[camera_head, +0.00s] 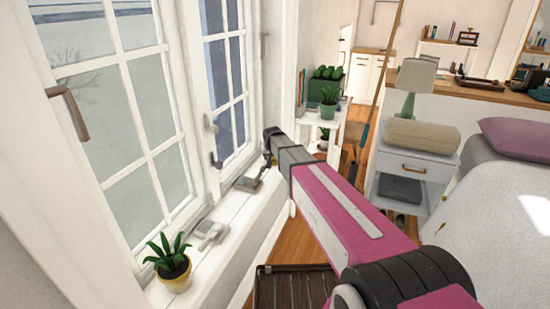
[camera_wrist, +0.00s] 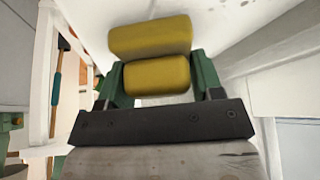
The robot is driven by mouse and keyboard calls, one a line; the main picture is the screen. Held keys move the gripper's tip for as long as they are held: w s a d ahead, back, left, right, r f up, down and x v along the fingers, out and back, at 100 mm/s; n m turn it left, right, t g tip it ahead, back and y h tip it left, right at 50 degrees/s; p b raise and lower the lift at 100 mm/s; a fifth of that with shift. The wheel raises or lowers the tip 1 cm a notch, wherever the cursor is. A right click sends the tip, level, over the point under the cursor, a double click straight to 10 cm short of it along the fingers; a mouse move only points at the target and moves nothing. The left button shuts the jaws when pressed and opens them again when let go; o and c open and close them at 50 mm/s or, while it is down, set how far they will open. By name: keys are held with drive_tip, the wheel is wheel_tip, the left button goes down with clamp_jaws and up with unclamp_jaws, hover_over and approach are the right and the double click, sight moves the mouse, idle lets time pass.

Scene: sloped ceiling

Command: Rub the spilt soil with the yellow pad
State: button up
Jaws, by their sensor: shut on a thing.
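The yellow pad (camera_wrist: 150,37) is in my gripper (camera_wrist: 158,66) in the wrist view. The green fingers are shut on it, one at each side. It shows as two rounded yellow parts, one above the other. A white surface lies close behind the pad; I cannot tell whether they touch. A few small dark specks (camera_wrist: 243,4) lie on that surface at the top right and may be the spilt soil. In the head view my arm reaches to the white windowsill (camera_head: 232,212), and the fingers and pad cannot be made out there.
A potted plant (camera_head: 172,266) stands on the near sill. A small grey object (camera_head: 208,232) lies farther along it. The window (camera_head: 150,120) borders the sill on the left. A white shelf (camera_head: 322,125) with plants stands beyond, and a bedside table (camera_head: 405,180) stands right of my arm.

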sight(263, 163)
drive_tip(key=shift+w+a+f, duration=0.1)
drive_tip(key=shift+w+a, duration=0.4)
drive_tip(key=shift+a, duration=0.55)
drive_tip(key=shift+w+a, duration=0.45)
drive_tip(key=shift+a, duration=0.65)
drive_tip(key=shift+w+a+f, duration=0.1)
drive_tip(key=shift+w+a, duration=0.4)
drive_tip(key=shift+a, duration=0.55)
drive_tip(key=shift+s+a, duration=0.4)
drive_tip(key=shift+s, duration=0.3)
drive_tip(key=shift+s+d, duration=0.55)
drive_tip(key=shift+d, duration=0.2)
drive_tip(key=shift+s+d+r, duration=0.15)
drive_tip(key=shift+s+d, duration=0.45)
drive_tip(key=shift+s, duration=0.1)
drive_tip(key=shift+s+d+r, duration=0.1)
drive_tip(key=shift+s+d, duration=0.1)
drive_tip(key=shift+d, duration=0.4)
drive_tip(key=shift+s+d+r, duration=0.1)
drive_tip(key=shift+s+d, duration=0.15)
drive_tip(key=shift+d, duration=0.4)
drive_tip(key=shift+s+d, duration=0.2)
drive_tip(key=shift+d, duration=0.75)
